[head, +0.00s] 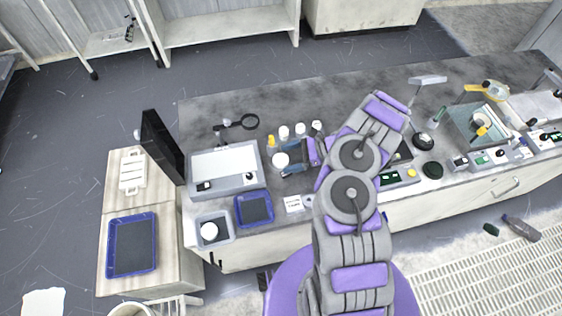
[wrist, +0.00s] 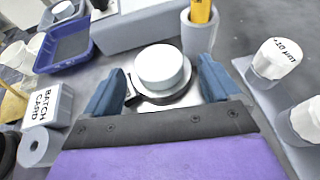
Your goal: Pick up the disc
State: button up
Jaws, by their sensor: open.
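A white round disc-like piece (wrist: 160,66) sits on a dark-rimmed metal holder (wrist: 165,97) between the blue fingers of my gripper (wrist: 159,70) in the wrist view. My gripper is open, with a finger on each side and visible gaps to the piece. In the head view the white piece (head: 280,160) is at the left end of my gripper (head: 287,168), on the grey bench. Another white round piece (head: 209,231) lies in a small grey tray (head: 228,238) at the bench's front left. I cannot tell which one the task calls the disc.
A blue tray (head: 270,222) and a white-topped grey unit (head: 252,182) stand to the left. White-capped bottles (head: 300,129) stand close behind my gripper. A yellow item in a grey cup (wrist: 197,35) and a batch card block (wrist: 48,105) are nearby. A monitor (head: 162,146) stands further left.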

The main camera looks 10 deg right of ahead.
aim_at(288, 158)
jog(key=shift+a+f, duration=0.2)
jog(key=shift+a, duration=0.15)
jog(key=shift+d, duration=0.1)
jog(key=shift+s+f, duration=0.1)
jog(key=shift+s, duration=0.05)
jog(key=c, duration=1.3)
jog(key=shift+r, duration=0.5)
jog(key=r+p, duration=0.4)
jog(key=r, duration=1.3)
jog(key=shift+w+r, duration=0.1)
jog(key=shift+w, duration=0.1)
